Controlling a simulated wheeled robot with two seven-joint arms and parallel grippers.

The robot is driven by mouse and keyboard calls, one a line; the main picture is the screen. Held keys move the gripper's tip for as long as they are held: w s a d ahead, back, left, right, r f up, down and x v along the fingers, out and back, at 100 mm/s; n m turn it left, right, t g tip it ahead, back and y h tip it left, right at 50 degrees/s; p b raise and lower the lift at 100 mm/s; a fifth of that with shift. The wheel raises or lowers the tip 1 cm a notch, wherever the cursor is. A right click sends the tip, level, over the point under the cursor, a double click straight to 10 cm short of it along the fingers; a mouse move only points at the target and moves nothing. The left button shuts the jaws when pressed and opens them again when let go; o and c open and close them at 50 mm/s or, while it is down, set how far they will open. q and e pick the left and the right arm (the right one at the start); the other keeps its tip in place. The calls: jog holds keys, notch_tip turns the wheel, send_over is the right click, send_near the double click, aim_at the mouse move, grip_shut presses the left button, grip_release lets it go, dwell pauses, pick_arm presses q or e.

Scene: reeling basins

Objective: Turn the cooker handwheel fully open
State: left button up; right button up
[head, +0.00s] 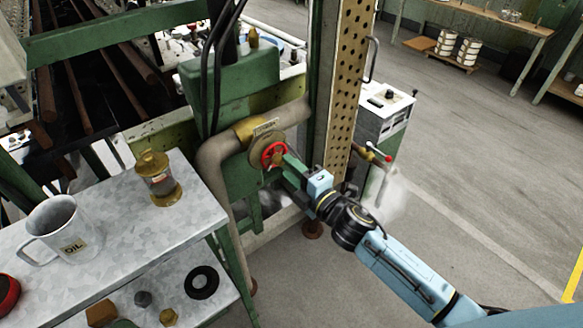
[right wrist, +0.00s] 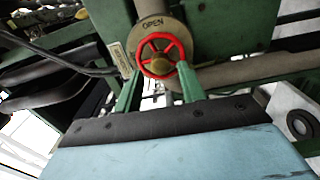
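The red handwheel (head: 273,155) with a brass-coloured hub sits on a round plate on the pipe in the middle of the head view. In the right wrist view, the green fingers of my right gripper (right wrist: 159,76) are apart, one at each lower side of the wheel. I cannot tell whether they touch the rim. My left gripper is out of view.
A metal shelf (head: 112,222) at left holds an oil mug (head: 63,233) and a brass oiler (head: 157,178). A perforated post (head: 345,85) stands right of the wheel. A red-handled valve (head: 377,154) beyond has white vapour near it.

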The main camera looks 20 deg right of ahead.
aim_at(282, 163)
jog(key=m+p, duration=0.1)
jog(key=m, duration=0.3)
jog(key=shift+r, duration=0.15)
jog(key=m+p, duration=0.3)
jog(key=m, duration=0.2)
jog(key=shift+m, duration=0.3)
jog(key=m+p, duration=0.2)
jog(key=m, duration=0.6)
jog(key=shift+f, duration=0.2)
jog(key=shift+b+x, duration=0.4)
jog(key=shift+x, duration=1.15)
jog(key=shift+c, duration=0.3)
